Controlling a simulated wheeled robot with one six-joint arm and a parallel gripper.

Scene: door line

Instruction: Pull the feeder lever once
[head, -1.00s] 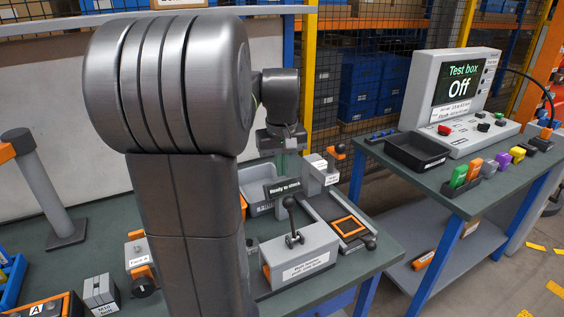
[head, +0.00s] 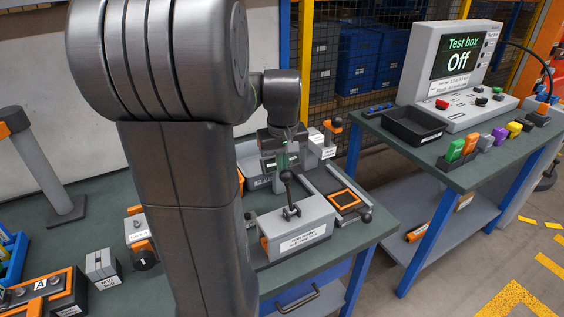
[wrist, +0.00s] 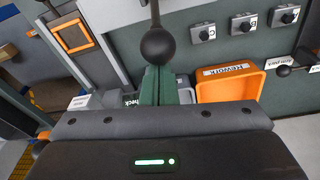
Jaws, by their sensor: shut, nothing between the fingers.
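The feeder lever stands on a light grey labelled box (head: 300,238) at the front of the green bench. It has a dark ball knob (head: 286,177) on a thin rod. My gripper (head: 284,163) is just above or behind the knob in the head view, pointing down. In the wrist view the knob (wrist: 159,47) is right at the tips of my green fingers (wrist: 161,86). The fingers are shut together with nothing between them. I cannot tell whether they touch the knob.
A tray with an orange frame (head: 345,199) is right of the lever box. An orange rework bin (wrist: 230,82) shows in the wrist view. The test box (head: 458,65), reading Off, stands on a separate table at right. Floor between the tables is free.

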